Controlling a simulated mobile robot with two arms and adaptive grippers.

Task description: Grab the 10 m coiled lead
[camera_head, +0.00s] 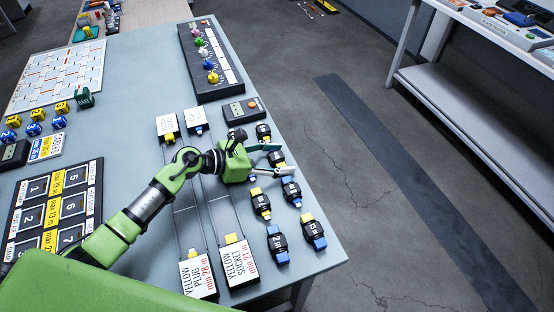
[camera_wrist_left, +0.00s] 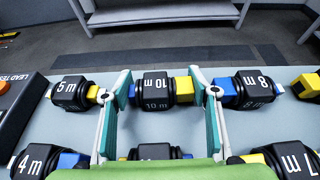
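The 10 m coiled lead (camera_wrist_left: 155,92) is a black block marked "10 m", with a blue end and a yellow end. It lies on the table in the left wrist view. My left gripper (camera_wrist_left: 158,92) is open, with one finger on each side of the lead and small gaps to its ends. In the head view the left gripper (camera_head: 278,158) is over the right-hand row of leads, and the 10 m lead (camera_head: 277,159) is partly hidden between its fingers. My right gripper is not in view.
The 5 m lead (camera_wrist_left: 72,92) and 8 m lead (camera_wrist_left: 250,90) lie close on either side. The 4 m lead (camera_wrist_left: 35,162) and 7 m lead (camera_wrist_left: 290,160) are in the nearer row. A tester box (camera_head: 243,111) stands beside the leads. The table's right edge is near.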

